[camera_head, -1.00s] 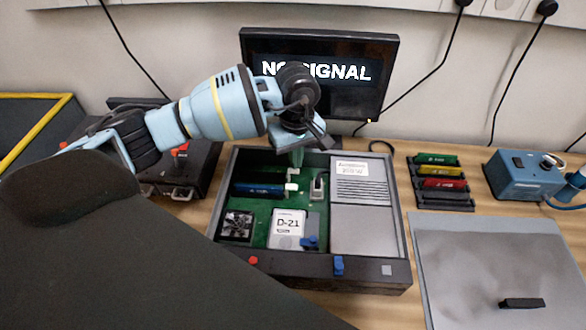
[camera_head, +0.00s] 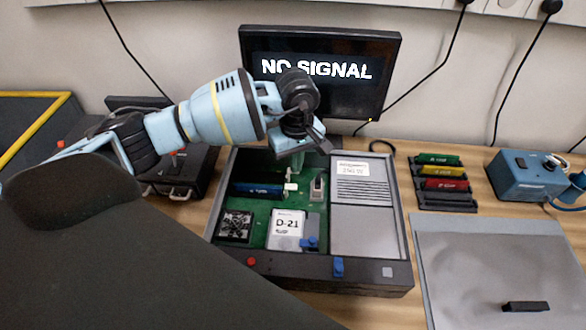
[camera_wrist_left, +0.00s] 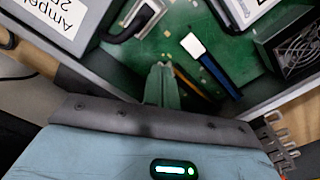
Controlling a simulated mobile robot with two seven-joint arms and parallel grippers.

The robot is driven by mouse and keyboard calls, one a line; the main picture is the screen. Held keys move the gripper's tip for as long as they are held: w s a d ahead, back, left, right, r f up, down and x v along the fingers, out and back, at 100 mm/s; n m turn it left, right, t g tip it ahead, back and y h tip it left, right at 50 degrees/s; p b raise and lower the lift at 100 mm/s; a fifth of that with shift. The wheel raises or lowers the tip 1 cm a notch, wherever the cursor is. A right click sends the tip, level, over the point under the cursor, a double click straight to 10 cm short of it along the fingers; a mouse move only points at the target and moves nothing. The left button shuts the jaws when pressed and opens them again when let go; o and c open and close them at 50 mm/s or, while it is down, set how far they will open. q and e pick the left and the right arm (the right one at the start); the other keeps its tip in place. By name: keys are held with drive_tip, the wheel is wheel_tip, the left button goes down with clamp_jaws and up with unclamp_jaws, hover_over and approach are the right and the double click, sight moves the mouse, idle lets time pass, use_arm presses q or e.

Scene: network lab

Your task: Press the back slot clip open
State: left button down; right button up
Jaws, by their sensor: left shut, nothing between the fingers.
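An open case (camera_head: 404,240) holds a green board (camera_head: 262,209). A blue memory module (camera_head: 258,190) sits in a slot there, with a white clip (camera_head: 291,186) at its right end; the module (camera_wrist_left: 222,72) and its white end (camera_wrist_left: 193,46) also show in the left wrist view. A small white piece (camera_head: 289,172) behind it may be the back slot clip; I cannot tell surely. My left gripper (camera_head: 297,166) is shut and empty, pointing down at the back of the board. Its fingertips (camera_wrist_left: 163,68) are beside a dark, yellow-edged strip (camera_wrist_left: 190,85); contact is unclear. My right gripper is out of view.
A grey power supply unit (camera_head: 361,215) fills the case's right side. A fan (camera_head: 236,226) and a D-21 box (camera_head: 287,229) lie toward its front. A monitor (camera_head: 320,72) stands behind. A rack of coloured modules (camera_head: 442,182) and a grey mat (camera_head: 490,260) are to the right.

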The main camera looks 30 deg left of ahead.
use_arm(q)
drive_tip(key=shift+s+f, duration=0.1)
drive_tip(key=shift+f, duration=0.2)
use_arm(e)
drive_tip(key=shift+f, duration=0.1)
use_arm(q)
drive_tip(key=shift+r, duration=0.15)
